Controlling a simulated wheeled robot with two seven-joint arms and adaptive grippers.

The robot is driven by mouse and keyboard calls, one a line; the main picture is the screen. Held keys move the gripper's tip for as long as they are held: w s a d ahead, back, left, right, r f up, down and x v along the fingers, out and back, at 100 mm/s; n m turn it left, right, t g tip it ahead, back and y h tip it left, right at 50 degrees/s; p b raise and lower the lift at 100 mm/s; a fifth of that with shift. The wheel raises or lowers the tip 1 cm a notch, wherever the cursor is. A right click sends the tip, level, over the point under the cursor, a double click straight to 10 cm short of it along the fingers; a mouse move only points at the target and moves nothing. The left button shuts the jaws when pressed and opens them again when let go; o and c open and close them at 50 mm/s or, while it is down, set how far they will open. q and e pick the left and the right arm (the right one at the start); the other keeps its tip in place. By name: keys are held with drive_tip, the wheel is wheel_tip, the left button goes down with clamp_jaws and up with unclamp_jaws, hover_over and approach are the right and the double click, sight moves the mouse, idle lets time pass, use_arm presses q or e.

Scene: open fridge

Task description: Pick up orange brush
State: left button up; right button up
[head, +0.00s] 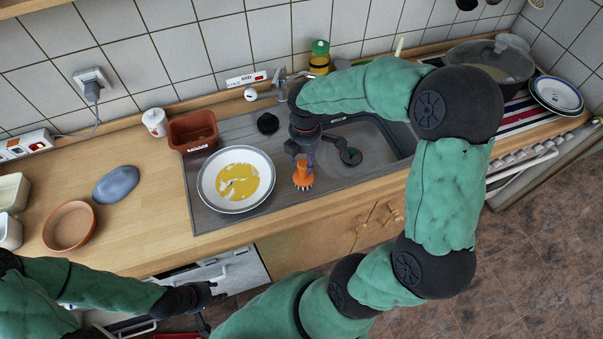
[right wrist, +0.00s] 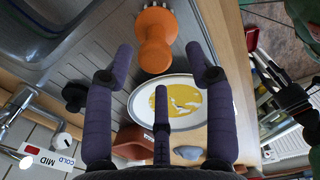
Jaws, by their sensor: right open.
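The orange brush (head: 302,176) stands on the metal drainboard beside the sink, right of a white plate. In the right wrist view the brush (right wrist: 154,45) shows its orange body and bristles ahead of my fingers. My right gripper (head: 305,153) is above the brush in the head view, pointing down. In the right wrist view its purple fingers (right wrist: 160,62) are open and spread to either side of the brush, with no contact that I can make out. My left gripper (head: 207,298) is low at the counter's front, over an open drawer or appliance; its finger state is unclear.
The white plate (head: 236,180) with yellow food lies close left of the brush. The sink basin (head: 365,155) is to its right. A brown container (head: 192,131), a black plug (head: 268,123) and the faucet (head: 282,82) stand behind. A terracotta bowl (head: 70,226) is on the left counter.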

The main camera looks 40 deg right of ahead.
sight(303, 170)
drive_tip(key=shift+w+d+f+b, duration=0.1)
drive_tip(key=shift+f+b, duration=0.15)
drive_tip(key=shift+f, duration=1)
drive_tip(key=shift+w+a+f+b, duration=0.1)
drive_tip(key=shift+w+f+b, duration=0.1)
drive_tip(key=shift+f, duration=1.05)
drive_tip(key=shift+w+d+f+b, duration=0.1)
drive_tip(key=shift+f+b, duration=0.15)
drive_tip(key=shift+f, duration=1)
clamp_jaws()
